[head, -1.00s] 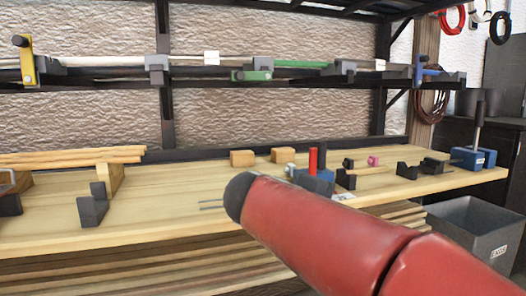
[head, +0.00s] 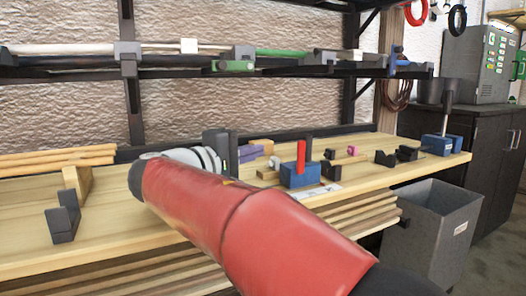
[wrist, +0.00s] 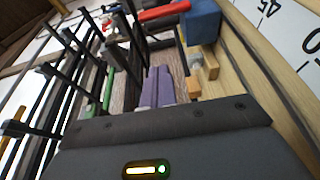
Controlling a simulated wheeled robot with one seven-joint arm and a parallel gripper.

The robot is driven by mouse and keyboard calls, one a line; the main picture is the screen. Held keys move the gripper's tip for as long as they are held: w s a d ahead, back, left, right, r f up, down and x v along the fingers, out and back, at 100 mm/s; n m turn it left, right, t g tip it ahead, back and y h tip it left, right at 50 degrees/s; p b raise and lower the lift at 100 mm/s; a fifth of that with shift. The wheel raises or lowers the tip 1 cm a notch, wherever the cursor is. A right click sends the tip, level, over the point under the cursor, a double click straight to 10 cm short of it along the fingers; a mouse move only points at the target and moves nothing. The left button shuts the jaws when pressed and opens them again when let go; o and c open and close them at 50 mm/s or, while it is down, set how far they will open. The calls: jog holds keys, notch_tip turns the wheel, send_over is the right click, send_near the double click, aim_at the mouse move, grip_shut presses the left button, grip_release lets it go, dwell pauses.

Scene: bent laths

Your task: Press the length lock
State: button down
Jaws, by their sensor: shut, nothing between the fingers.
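A blue block with an upright red lever (head: 300,172) stands on the bench, right of my gripper in the head view. In the wrist view the blue block (wrist: 202,22) and red lever (wrist: 165,13) show at the top. I cannot tell which part is the length lock. My gripper (head: 250,153) has purple fingers, shut and empty, above the bench to the left of the blue block. Its fingers also show in the wrist view (wrist: 158,88), apart from the block. My red arm covers part of the bench.
A wooden block (wrist: 193,87) lies near my fingers in the wrist view. A shelf (head: 180,68) with clamps and rods runs above the bench (head: 110,225). A second blue block with a grey post (head: 437,144) stands at the right end. A grey bin (head: 430,230) stands below.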

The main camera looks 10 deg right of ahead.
aim_at(301, 157)
jog(key=p+x, duration=0.1)
jog(key=x, duration=0.7)
jog(key=shift+w+d+r, duration=0.1)
jog(key=shift+w+d, duration=0.05)
jog(key=shift+d, duration=0.25)
jog(key=s, duration=0.3)
jog(key=shift+d, duration=0.2)
jog(key=shift+s+d, duration=0.2)
jog(key=shift+s, duration=0.25)
jog(key=shift+f+b, duration=0.25)
jog(key=shift+b, duration=0.35)
